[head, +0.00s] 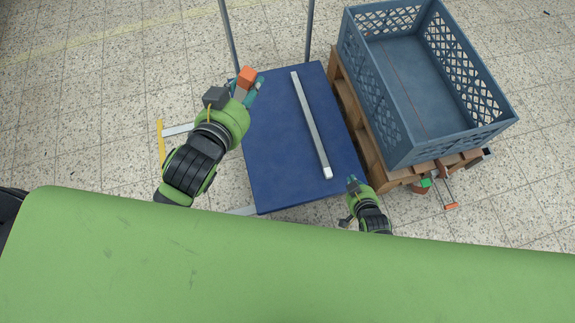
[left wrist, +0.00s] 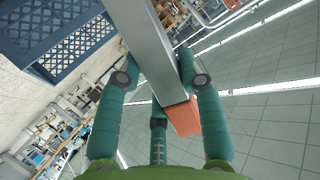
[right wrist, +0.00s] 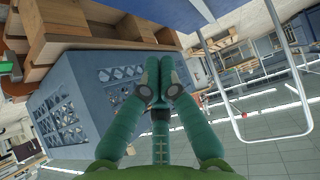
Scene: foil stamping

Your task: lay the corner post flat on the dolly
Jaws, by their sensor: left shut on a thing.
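A long pale grey post (head: 311,125) with a white near end lies along the blue deck of the dolly (head: 275,165), right of its middle. My left gripper (head: 252,86) is over the dolly's far left edge. It is shut on a grey bar (left wrist: 152,45) with an orange end (left wrist: 184,117); the orange end (head: 246,76) also shows in the head view. The bar's other end is out of the left wrist view. I cannot tell which bar is the corner post. My right gripper (head: 354,184) is shut and empty, beside the dolly's near right corner; its fingers (right wrist: 161,85) meet.
A blue-grey crate (head: 400,145) stands on a wooden base (head: 352,110) close to the dolly's right side. The dolly's handle uprights (head: 230,35) rise at its far end. A green surface (head: 280,270) fills the front. Tiled floor is free at the left.

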